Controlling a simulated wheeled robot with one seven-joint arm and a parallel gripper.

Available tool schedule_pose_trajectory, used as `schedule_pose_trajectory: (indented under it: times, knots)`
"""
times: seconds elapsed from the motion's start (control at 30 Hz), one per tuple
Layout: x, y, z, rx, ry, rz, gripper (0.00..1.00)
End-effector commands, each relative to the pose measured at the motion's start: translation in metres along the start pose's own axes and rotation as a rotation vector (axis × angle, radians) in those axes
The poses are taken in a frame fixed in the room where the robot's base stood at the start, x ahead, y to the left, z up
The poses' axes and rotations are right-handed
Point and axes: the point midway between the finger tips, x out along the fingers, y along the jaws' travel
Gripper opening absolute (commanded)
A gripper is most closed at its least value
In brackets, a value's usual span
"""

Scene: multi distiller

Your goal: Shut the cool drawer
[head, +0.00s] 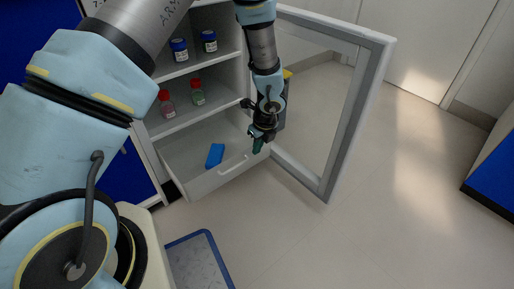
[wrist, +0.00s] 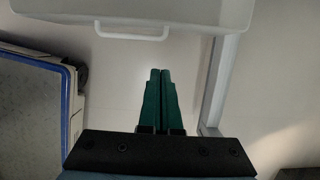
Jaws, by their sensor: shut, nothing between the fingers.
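The cool drawer (head: 202,186) is pulled out at the bottom of a white cabinet in the head view, with a blue object (head: 215,155) lying inside it. Its front carries a white bar handle (head: 233,165). In the wrist view the drawer (wrist: 190,12) shows at the top, with the handle (wrist: 131,36) up and left of my fingers. My gripper (head: 257,145) is near the drawer's right front corner in the head view; whether it touches cannot be told there. In the wrist view my gripper (wrist: 159,75) has its green fingers together, empty, apart from the handle.
The cabinet's glass door (head: 335,150) stands open to the right of my gripper. Shelves above the drawer hold blue-capped jars (head: 179,50) and red and green bottles (head: 166,103). A blue-edged tray (head: 200,262) is at the bottom. The floor in front is clear.

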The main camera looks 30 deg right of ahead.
Motion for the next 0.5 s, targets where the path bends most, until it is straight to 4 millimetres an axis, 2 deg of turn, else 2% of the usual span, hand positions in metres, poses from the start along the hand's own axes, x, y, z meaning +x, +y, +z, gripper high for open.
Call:
schedule_pose_trajectory:
  times: [0.03,0.27,0.5]
  knots:
    - [0.017,0.001,-0.001,0.0,0.0,0.003,0.0]
    - [0.064,0.001,-0.001,-0.002,0.001,0.002,0.0]
    - [0.069,0.0,0.03,-0.006,0.001,-0.001,0.0]
